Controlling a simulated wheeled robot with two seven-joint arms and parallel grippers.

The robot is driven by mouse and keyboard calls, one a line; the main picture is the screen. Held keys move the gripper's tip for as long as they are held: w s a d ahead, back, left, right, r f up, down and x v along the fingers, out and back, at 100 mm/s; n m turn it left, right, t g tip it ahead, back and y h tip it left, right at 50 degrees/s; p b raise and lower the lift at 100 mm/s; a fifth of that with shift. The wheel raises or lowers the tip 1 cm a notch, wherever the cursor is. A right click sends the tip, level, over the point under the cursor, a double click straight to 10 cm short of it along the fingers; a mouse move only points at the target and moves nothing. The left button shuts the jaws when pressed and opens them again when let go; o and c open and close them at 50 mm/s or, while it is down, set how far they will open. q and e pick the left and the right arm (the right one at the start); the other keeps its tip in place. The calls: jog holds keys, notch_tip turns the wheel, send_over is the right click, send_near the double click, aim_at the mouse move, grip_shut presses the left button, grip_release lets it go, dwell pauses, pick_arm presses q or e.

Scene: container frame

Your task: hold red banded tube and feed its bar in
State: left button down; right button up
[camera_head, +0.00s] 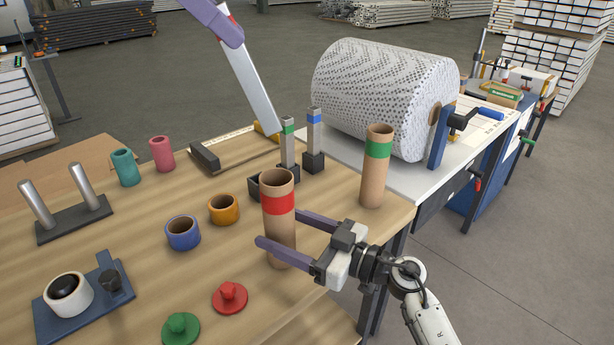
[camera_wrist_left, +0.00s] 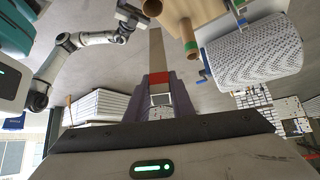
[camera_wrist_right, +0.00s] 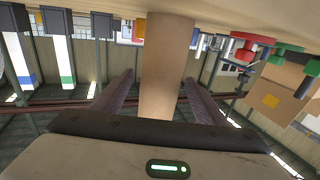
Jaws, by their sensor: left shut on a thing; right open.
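The red banded tube (camera_head: 280,236) is brown cardboard and stands upright near the table's right front edge, its open top facing up. My right gripper (camera_head: 280,228) is open, with one finger on each side of it. In the right wrist view the tube (camera_wrist_right: 165,70) shows between the spread fingers. My left gripper (camera_head: 229,28) is shut on a long pale bar (camera_head: 252,90) with a red band (camera_wrist_left: 158,78) at the fingers. The bar tilts down to the right in the head view, and its lower end appears above and apart from the tube's mouth.
A green banded tube (camera_head: 374,180) stands to the right. Green and blue marked bars (camera_head: 289,145) (camera_head: 314,135) stand in dark holders behind. Colored cups (camera_head: 183,233), red and green knobbed lids (camera_head: 230,297) (camera_head: 180,329) and a mug (camera_head: 68,297) occupy the table. A big white roll (camera_head: 380,95) stands beyond.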

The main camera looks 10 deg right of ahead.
jog(key=shift+x, duration=0.9)
jog(key=c, duration=1.2)
jog(key=shift+c, duration=0.2)
pick_arm(q)
jog(key=d+f+y, duration=0.2)
jog(key=d, duration=0.1)
jog(key=d+f+n+y, duration=0.1)
jog(key=d, duration=0.1)
jog(key=shift+w+f, duration=0.1)
jog(key=shift+w, duration=0.25)
pick_arm(e)
jog(key=shift+d, duration=0.1)
pick_arm(q)
jog(key=shift+s+d+f+n+y, duration=0.1)
jog(key=shift+d+f+n+y, duration=0.2)
jog(key=shift+y, duration=0.3)
